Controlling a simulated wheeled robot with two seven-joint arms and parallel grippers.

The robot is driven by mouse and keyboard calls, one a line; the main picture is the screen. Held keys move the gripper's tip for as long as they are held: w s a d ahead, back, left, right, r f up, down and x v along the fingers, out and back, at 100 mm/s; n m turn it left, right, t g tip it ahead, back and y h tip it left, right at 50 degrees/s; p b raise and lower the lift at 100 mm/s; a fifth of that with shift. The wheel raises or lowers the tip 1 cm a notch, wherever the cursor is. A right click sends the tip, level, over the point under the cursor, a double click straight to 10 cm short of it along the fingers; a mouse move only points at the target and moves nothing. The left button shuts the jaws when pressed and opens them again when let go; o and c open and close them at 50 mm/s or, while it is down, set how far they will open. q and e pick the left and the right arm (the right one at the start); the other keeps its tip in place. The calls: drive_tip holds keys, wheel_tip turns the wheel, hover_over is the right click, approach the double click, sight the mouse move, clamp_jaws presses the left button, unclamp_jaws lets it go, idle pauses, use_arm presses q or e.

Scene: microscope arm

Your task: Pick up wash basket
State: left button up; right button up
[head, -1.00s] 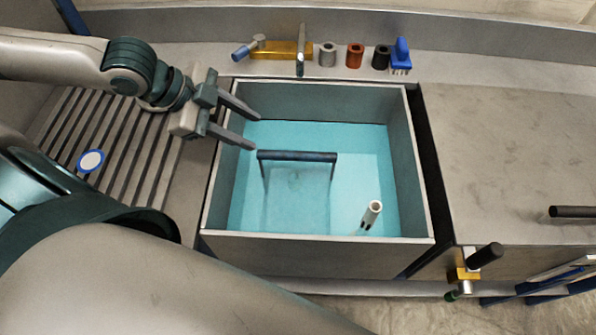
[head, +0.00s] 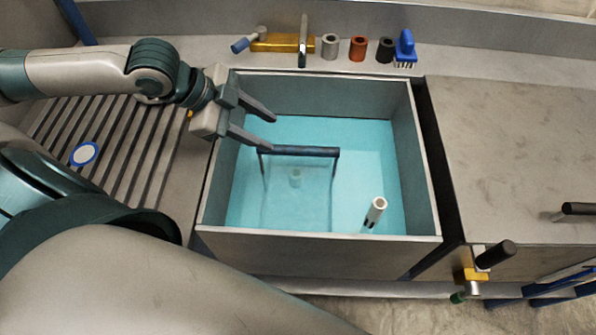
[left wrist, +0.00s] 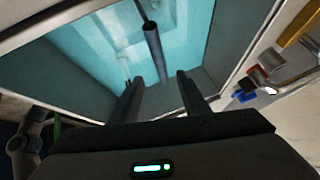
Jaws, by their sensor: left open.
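The wash basket (head: 299,190) stands in the blue water of the sink, its mesh body hard to make out. Its dark bar handle (head: 299,151) rises above the body and also shows in the left wrist view (left wrist: 155,52). A small pale cylinder shows inside the basket. My left gripper (head: 273,131) is open and empty over the left part of the sink, its fingertips just left of and above the handle's left end in the picture. In the left wrist view the handle lies beyond the two fingers, not between them. My right gripper is not in view.
The sink's walls and rim (head: 320,238) surround the basket. A white tube (head: 375,211) stands at the sink's lower right. A faucet (head: 303,42), small cylinders and a blue brush (head: 404,47) line the back ledge.

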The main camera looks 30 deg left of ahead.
sight(294, 148)
use_arm(q)
drive_tip(key=p+x, duration=0.1)
drive_tip(key=x, duration=0.5)
drive_tip(key=shift+w+d, duration=0.1)
drive_tip(key=shift+w+d+f+p, duration=0.2)
drive_tip(key=shift+d+f+p, duration=0.1)
drive_tip(key=shift+f, duration=0.2)
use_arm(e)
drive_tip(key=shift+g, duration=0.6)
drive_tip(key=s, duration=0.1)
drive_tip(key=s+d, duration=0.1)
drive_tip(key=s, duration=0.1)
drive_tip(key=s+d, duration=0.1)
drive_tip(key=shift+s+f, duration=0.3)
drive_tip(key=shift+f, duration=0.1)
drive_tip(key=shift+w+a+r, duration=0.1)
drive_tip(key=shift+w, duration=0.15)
